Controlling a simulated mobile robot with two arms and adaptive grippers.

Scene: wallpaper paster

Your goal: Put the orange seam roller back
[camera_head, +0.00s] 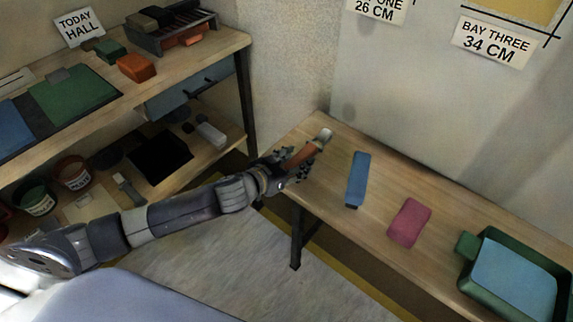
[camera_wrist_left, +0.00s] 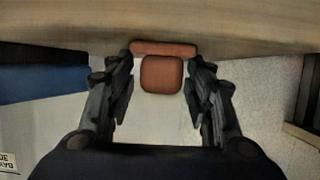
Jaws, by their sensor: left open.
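An orange-brown handled tool with a pale grey end, which looks like the orange seam roller (camera_head: 304,154), is at the near-left corner of the right-hand table. My left gripper (camera_head: 300,168) is at its handle, with open fingers on either side. In the left wrist view, an orange block-like end (camera_wrist_left: 162,75) and an orange bar (camera_wrist_left: 164,48) show between the spread fingers (camera_wrist_left: 162,92), with gaps on both sides. The fingers partly hide the handle in the head view. A dark rack (camera_head: 165,32) on the left bench holds an orange item (camera_head: 190,37). My right gripper is out of view.
The right-hand table (camera_head: 335,180) also holds a blue bar (camera_head: 356,180), a pink block (camera_head: 409,222) and a green tray (camera_head: 467,272) with a blue interior. The left bench (camera_head: 130,90) carries an orange block (camera_head: 136,66) and a green mat (camera_head: 72,95). Buckets stand on its lower shelf.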

